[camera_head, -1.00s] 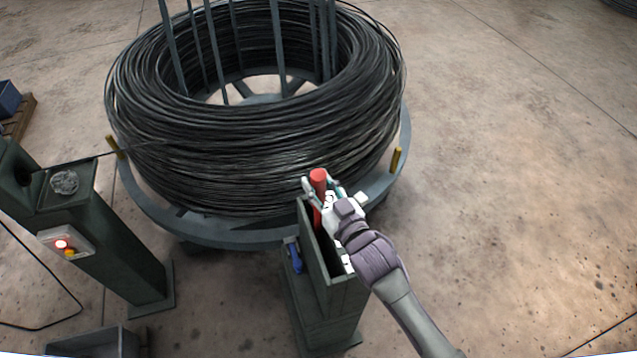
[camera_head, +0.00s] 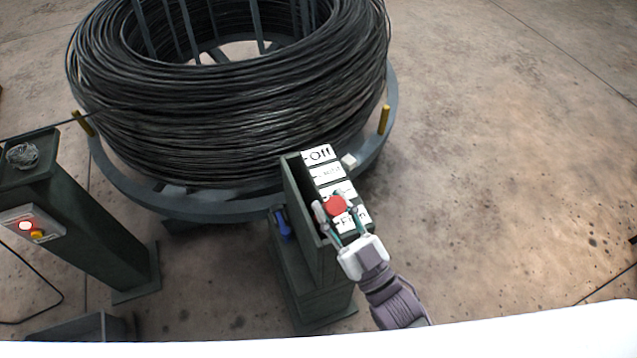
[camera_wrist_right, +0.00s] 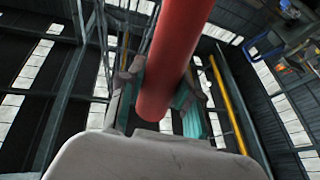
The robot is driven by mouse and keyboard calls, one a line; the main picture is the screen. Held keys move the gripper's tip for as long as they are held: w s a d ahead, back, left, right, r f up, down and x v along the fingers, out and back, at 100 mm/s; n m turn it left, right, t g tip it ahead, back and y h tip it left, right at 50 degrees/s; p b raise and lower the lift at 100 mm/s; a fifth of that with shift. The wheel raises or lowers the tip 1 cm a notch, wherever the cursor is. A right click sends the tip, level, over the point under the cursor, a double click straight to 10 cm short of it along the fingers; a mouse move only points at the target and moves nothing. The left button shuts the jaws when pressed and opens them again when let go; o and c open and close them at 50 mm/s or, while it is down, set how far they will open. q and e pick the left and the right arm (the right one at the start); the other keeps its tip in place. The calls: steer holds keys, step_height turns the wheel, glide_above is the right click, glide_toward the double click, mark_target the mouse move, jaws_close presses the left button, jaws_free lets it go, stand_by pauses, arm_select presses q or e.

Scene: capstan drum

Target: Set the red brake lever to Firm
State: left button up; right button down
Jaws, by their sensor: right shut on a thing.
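The red brake lever (camera_head: 335,206) stands in the slot of a dark green box (camera_head: 308,235), and its round top shows in the head view. White labels run along the slot: "Off" (camera_head: 318,154) at the far end, others partly readable, and one starting "Fi" (camera_head: 350,222) at the near end. The lever's top is beside this near label and partly covers it. My right gripper (camera_head: 338,220) is shut around the lever. In the right wrist view the red lever (camera_wrist_right: 170,60) passes between the fingers. My left gripper is not in view.
A large coil of black wire (camera_head: 230,120) on a grey ring base stands behind the box. A blue handle (camera_head: 283,224) is on the box's left side. A green post with a button panel (camera_head: 33,226) stands at left. The floor at right is clear.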

steer(key=shift+t+y, duration=0.4)
steer(key=shift+y, duration=0.1)
steer(key=b+v, duration=0.1)
steer(key=v, duration=0.1)
steer(key=a+b+v, duration=0.1)
steer(key=v, duration=0.1)
steer(key=shift+s+d+f, duration=0.2)
steer(key=shift+s, duration=0.2)
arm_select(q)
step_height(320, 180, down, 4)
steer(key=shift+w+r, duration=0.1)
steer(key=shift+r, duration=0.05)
arm_select(e)
steer(key=shift+f+n, duration=0.1)
steer(key=shift+n, duration=0.2)
steer(key=shift+f, duration=0.15)
steer(key=c, duration=1)
jaws_free()
steer(key=shift+s, duration=0.1)
steer(key=shift+o, duration=1.2)
steer(key=shift+s+d, duration=0.15)
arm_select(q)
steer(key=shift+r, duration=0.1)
arm_select(e)
steer(key=shift+r, duration=0.25)
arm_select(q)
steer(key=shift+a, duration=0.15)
arm_select(e)
steer(key=shift+f, duration=0.1)
